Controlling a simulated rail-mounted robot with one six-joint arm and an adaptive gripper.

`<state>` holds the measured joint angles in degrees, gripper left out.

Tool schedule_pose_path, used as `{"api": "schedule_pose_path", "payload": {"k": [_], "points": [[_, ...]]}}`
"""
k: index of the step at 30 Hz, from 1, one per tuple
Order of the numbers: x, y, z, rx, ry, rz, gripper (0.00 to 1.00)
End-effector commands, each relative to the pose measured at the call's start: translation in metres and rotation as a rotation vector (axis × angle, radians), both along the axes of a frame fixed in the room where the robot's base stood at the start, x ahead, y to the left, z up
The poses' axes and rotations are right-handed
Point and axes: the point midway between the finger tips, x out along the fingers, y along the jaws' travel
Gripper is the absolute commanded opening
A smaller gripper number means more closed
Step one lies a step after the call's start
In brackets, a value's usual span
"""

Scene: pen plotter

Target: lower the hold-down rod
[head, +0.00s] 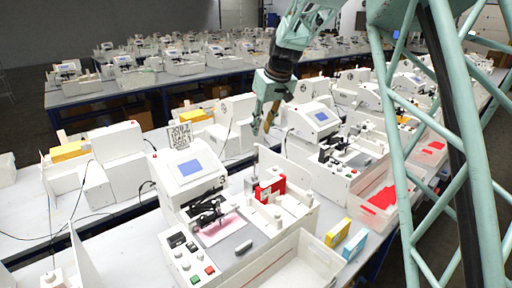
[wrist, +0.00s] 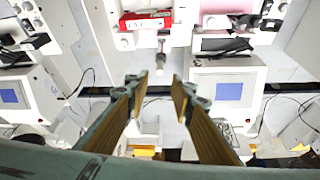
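My gripper (head: 264,125) hangs above the workbench, behind and above the nearest plotter. In the wrist view my gripper (wrist: 160,86) has its two fingers apart with nothing between them. A slim grey rod with a pale end, seemingly the hold-down rod (wrist: 161,44), shows beyond the fingertips, apart from them. In the head view the rod (head: 255,163) appears to stand upright beside a red box (head: 270,188), below my gripper. The plotter (head: 190,172) has a blue screen and a black pen mechanism (head: 208,213) over a pink-marked sheet (head: 218,230).
A white tray (head: 310,262), a yellow box (head: 338,232) and a blue box (head: 355,244) are at the front right. Similar white machines line the benches. Another screen unit (wrist: 228,90) is at the right in the wrist view. Loose black cables lie on the bench.

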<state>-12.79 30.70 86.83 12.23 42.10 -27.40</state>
Motion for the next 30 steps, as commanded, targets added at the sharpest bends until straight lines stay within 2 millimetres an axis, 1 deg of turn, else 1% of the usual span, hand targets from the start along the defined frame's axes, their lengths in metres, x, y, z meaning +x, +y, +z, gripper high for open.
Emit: {"api": "schedule_pose_path", "payload": {"k": [6, 18, 24, 30], "points": [[0.008, 0.006, -0.026, 0.000, 0.002, 0.000, 0.22], [0.023, 0.017, -0.070, 0.000, 0.002, -0.001, 0.22], [0.030, 0.021, -0.088, 0.000, 0.001, -0.001, 0.22], [0.034, 0.023, -0.099, 0.000, 0.000, 0.000, 0.22]]}}
